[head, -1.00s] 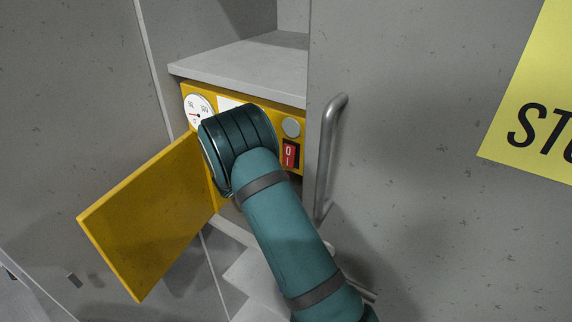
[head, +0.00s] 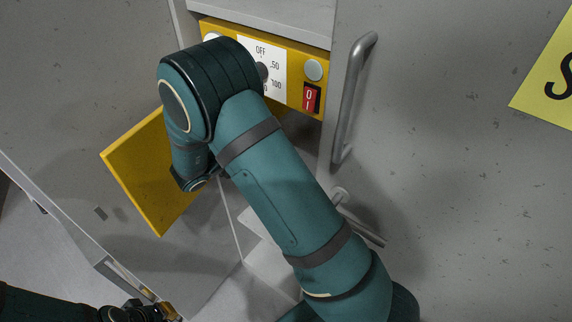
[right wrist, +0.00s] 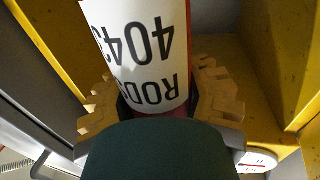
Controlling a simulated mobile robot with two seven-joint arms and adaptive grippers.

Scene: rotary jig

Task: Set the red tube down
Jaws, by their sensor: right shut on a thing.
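The red tube (right wrist: 140,60) shows in the right wrist view, mostly covered by a white label reading "RODS 4043". My right gripper (right wrist: 158,92) is shut on it, with tan fingers on both sides. Yellow walls stand left and right of the tube there; its far end is out of frame. In the head view my right arm hides the tube and the right gripper, in front of the yellow cabinet (head: 294,97). My left gripper (head: 158,312) is low at the left edge area, small and partly cut off; its opening is unclear.
The yellow door (head: 150,175) hangs open left of my right arm. The cabinet front carries a dial plate marked OFF, 50, 100 and a red switch (head: 311,98). A grey bar handle (head: 352,100) sticks out to the right. A yellow sign (head: 550,95) is at far right.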

